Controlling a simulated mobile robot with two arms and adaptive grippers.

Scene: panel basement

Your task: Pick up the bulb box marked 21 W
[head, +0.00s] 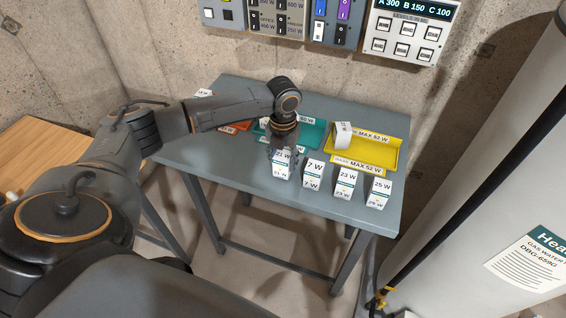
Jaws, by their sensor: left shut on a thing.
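The bulb box marked 21 W (282,167) is a small white box with a dark label band. It is at the left end of a row of boxes near the front edge of the grey table (230,172). My left gripper (282,150) comes down over its top and is shut on it. The fingers partly hide the box's upper part. I cannot tell whether the box touches the table. My right gripper is not in view.
To its right stand boxes marked 7 W (312,173), 23 W (345,182) and 25 W (378,193). Behind are a yellow tray (385,155) holding a white box (343,136), a teal tray (316,136) and an orange tray (236,127). A white heater tank (500,150) stands at right.

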